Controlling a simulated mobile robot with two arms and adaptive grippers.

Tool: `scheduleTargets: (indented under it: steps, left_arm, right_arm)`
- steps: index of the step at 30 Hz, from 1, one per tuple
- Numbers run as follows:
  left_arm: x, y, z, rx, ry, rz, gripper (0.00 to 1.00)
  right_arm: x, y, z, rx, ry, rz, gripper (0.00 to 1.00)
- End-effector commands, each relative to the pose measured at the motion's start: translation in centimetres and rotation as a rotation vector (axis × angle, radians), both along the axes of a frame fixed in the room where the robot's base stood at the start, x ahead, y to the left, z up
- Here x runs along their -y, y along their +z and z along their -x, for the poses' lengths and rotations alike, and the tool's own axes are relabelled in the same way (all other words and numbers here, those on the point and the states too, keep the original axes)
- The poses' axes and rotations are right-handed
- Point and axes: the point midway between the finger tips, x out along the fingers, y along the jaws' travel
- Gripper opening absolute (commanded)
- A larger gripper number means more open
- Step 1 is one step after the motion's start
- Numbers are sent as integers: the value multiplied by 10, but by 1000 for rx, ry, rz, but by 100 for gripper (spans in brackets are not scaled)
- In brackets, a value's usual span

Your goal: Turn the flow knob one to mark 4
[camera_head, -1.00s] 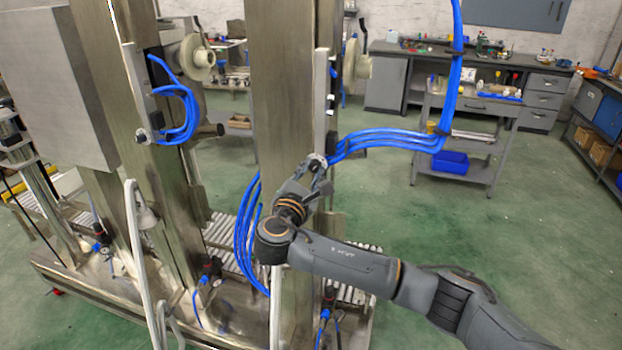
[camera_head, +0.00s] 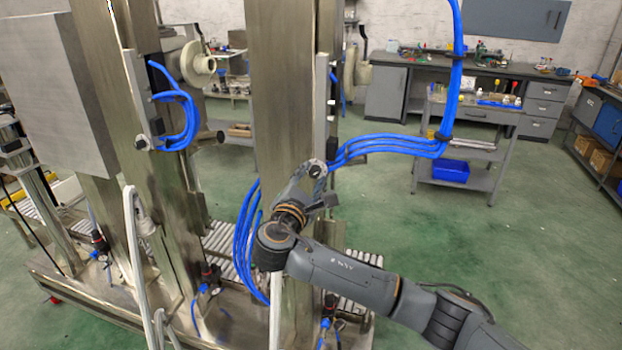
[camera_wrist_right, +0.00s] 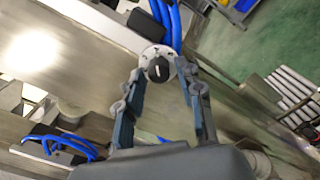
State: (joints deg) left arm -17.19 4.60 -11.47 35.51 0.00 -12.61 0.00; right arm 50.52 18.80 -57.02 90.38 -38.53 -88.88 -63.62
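A round black knob (camera_wrist_right: 158,69) with a white pointer line sits on a white dial plate (camera_wrist_right: 147,56) in the right wrist view. In the head view the knob (camera_head: 317,168) shows small on the side of the right steel column. My right gripper (camera_wrist_right: 160,78) is open, one fingertip on each side of the knob in the picture; I cannot tell whether either touches it. The gripper (camera_head: 314,186) is just below the knob in the head view. The dial's marks are too small to read. My left gripper is not in view.
Blue hoses (camera_head: 395,146) run right from beside the knob, and more (camera_head: 246,245) hang left of my arm. A similar knob (camera_head: 141,143) is on the left column. A grey cart (camera_head: 465,150) and workbench stand behind. Green floor at right is clear.

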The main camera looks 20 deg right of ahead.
Motion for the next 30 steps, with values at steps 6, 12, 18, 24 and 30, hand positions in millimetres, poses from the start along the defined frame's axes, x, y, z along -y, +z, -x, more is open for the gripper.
scheduleTargets:
  steps: [6, 12, 18, 24, 30]
  left_arm:
    - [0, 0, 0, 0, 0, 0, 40]
    - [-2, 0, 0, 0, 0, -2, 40]
    - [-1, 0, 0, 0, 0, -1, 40]
    - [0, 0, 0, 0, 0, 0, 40]
    - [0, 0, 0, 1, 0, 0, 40]
  right_arm:
    - [0, 0, 0, 0, 0, 0, 46]
    - [-5, 0, 6, 0, 4, 0, 46]
    - [-25, -1, 35, 0, 5, -2, 46]
    - [-48, -1, 71, -1, 4, -2, 46]
    - [-63, -1, 93, 0, 2, 0, 46]
